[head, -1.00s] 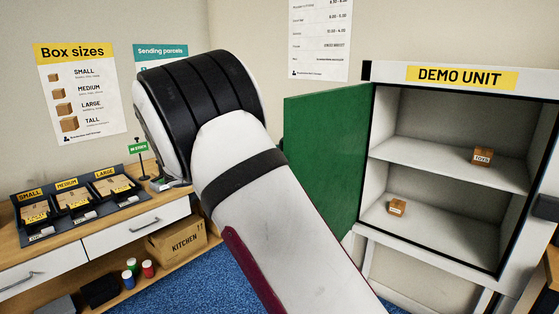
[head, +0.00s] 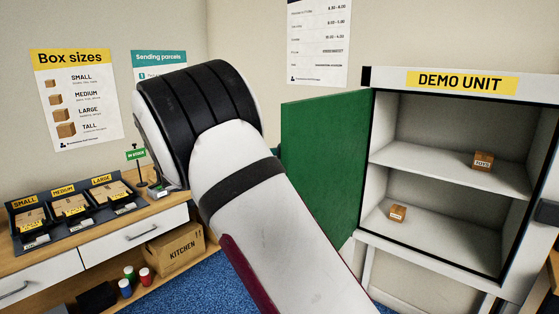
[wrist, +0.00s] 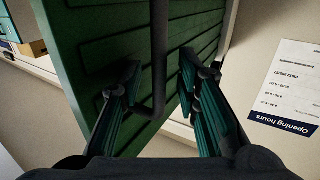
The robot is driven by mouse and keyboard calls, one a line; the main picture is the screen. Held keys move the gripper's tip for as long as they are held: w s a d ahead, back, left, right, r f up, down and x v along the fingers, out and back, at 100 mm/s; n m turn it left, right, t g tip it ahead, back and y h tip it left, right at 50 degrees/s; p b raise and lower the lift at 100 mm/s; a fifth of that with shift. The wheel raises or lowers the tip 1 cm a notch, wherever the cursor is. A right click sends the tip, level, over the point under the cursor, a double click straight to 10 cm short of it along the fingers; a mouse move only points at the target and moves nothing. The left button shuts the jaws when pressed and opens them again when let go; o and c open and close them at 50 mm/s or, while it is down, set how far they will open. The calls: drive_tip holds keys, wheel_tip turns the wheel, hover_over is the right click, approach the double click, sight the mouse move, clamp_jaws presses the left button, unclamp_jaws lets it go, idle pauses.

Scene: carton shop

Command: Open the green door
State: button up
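The green door (head: 322,165) of the demo unit (head: 374,78) stands swung wide open to the left of the cabinet in the head view. In the wrist view the door (wrist: 95,45) fills the upper left, with a dark bar handle (wrist: 159,60) on its face. My gripper (wrist: 160,72) is open, its fingers on either side of the handle with gaps showing. My arm crosses the middle of the head view and the gripper is hidden there.
Two small boxes, one on the upper shelf (head: 484,160) and one on the lower (head: 397,213), sit inside the unit. A drawer counter (head: 125,238) with box trays stands at the left. A kitchen carton (head: 176,248) is beneath it. Blue carpet shows between.

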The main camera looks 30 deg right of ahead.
drive_tip(key=w+a, duration=0.1)
drive_tip(key=a, duration=1.1)
drive_tip(key=shift+w, duration=0.1)
